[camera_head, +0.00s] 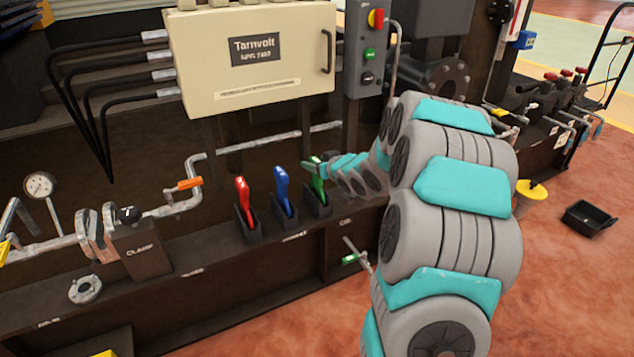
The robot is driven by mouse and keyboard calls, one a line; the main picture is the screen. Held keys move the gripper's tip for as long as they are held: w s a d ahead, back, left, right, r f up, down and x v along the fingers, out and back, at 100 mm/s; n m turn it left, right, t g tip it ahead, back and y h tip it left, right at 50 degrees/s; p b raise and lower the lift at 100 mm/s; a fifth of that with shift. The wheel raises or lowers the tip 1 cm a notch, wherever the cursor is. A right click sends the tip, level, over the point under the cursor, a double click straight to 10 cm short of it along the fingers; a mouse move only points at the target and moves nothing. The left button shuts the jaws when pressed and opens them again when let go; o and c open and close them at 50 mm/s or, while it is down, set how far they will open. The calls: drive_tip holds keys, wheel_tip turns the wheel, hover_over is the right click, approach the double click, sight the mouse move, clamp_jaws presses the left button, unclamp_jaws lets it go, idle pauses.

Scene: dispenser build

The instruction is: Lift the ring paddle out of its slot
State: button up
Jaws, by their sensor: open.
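Three paddles stand upright in dark slots on the bench ledge: one with a red handle (243,196), one with a blue handle (281,188) and one with a green handle (317,181). Their lower ends are hidden in the slots, so I cannot tell which is the ring paddle. My gripper (308,167) is open at the top of the green handle. It partly covers that handle, and I cannot tell whether it touches. The slot holder (317,206) under the green handle stands at the right end of the row.
A pipe with a clamp block (140,249) and a gauge (39,185) is at left. A cream cabinet (255,80) and a switch post (368,50) rise behind. A black tray (589,218) sits on the floor at right.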

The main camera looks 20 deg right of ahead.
clamp_jaws()
idle(0.4)
drive_tip(key=shift+r, duration=0.1)
idle(0.8)
